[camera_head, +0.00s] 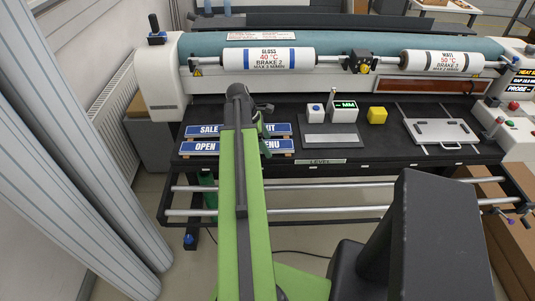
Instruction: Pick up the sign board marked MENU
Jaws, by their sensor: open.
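The MENU sign board (279,146) is blue with white letters and lies at the front left of the black table. My green arm hides its left part, so only "ENU" shows. An OPEN board (206,148) lies to its left. Behind them are a SALE board (210,130) and a partly hidden board ending in "IT" (280,130). My gripper (265,128) is open, dark and partly hidden by my arm. It is over or close to the left part of the right-hand boards; I cannot tell whether it touches them.
A laminator with GLOSS (269,58) and MATT (442,63) rolls runs along the back. Metal rails (330,211) run below the table's front edge.

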